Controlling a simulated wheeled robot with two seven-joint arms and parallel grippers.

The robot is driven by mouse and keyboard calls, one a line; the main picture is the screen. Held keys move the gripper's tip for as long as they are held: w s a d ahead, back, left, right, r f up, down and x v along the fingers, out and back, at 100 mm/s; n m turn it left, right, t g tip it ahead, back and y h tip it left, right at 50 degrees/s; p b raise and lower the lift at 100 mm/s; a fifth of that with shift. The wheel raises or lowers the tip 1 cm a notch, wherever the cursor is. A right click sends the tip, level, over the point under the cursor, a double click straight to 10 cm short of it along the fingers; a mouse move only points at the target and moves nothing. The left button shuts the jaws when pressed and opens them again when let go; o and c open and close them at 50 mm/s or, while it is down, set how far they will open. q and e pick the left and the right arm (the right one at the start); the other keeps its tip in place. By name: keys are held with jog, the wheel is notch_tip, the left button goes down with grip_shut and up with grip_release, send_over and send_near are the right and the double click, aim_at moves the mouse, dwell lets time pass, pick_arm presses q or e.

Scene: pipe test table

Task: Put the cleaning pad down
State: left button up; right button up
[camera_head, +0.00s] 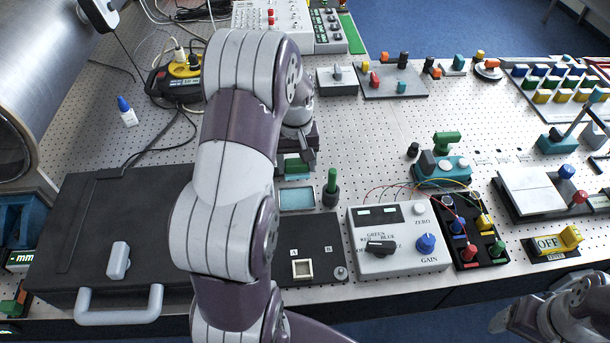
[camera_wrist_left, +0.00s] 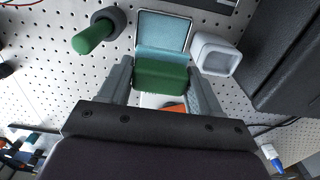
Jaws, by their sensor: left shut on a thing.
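The cleaning pad, a green block with a teal face, is between the fingers of my left gripper (camera_wrist_left: 160,78) in the left wrist view; its green part (camera_wrist_left: 160,77) faces the camera. In the head view my left gripper (camera_head: 298,160) and the green of the pad (camera_head: 291,168) show just behind a shallow tray with a light-blue floor (camera_head: 297,199). The tray (camera_wrist_left: 165,27) lies just beyond the pad in the wrist view; I cannot tell whether they touch. My right gripper (camera_head: 503,320) is at the lower right, partly cut off, its jaws unclear.
A green-handled tool in a dark round holder (camera_head: 331,188) stands right of the tray. A white square cup (camera_wrist_left: 215,54) stands close by in the wrist view. A black case (camera_head: 110,235) lies left, and a grey control box (camera_head: 392,240) stands front right.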

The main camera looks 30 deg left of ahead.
aim_at(296, 175)
pick_arm(q)
jog(key=f, duration=0.1)
jog(key=s+f, duration=0.1)
jog(key=f, duration=0.1)
jog(key=shift+s+d+f+p, duration=0.15)
jog(key=shift+d+f+p, duration=0.1)
jog(key=shift+d+p, duration=0.15)
jog(key=f, duration=0.5)
jog(key=shift+w+a+f+p, duration=0.35)
jog(key=shift+w+p, duration=0.05)
jog(key=shift+s+d, duration=0.2)
jog(key=shift+s, duration=0.05)
jog(key=shift+f, duration=0.15)
jog(key=o, duration=0.9)
jog(key=shift+w+a, duration=0.1)
jog(key=shift+w, duration=0.05)
jog(key=shift+c, duration=0.2)
pick_arm(e)
jog(key=shift+s+d+r, duration=0.15)
jog(key=shift+s+r, duration=0.1)
jog(key=shift+r, duration=0.55)
